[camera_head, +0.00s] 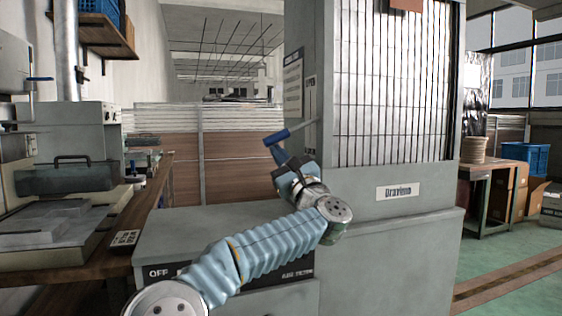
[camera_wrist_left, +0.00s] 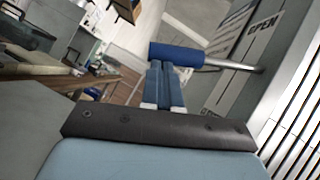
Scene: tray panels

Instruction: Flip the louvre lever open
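The louvre lever (camera_head: 277,137) has a blue cylindrical handle on a thin metal rod that comes out of the left side of the grey louvre cabinet. In the left wrist view the blue handle (camera_wrist_left: 176,54) lies across the tips of my left gripper (camera_wrist_left: 165,84), its rod running right to the cabinet side. The two blue fingers are close together, with only a thin line between them. The tips are at or just behind the handle; I cannot tell if they touch it. In the head view my left gripper (camera_head: 277,154) is just below the handle. My right gripper is out of view.
The cabinet (camera_head: 385,182) has a front of upright slats (camera_head: 390,90) and an "OPEN" label (camera_wrist_left: 263,25) near the lever. A grey machine and wooden bench (camera_head: 142,225) stand at left. A low grey box (camera_head: 190,225) with an "OFF" marking lies under my arm.

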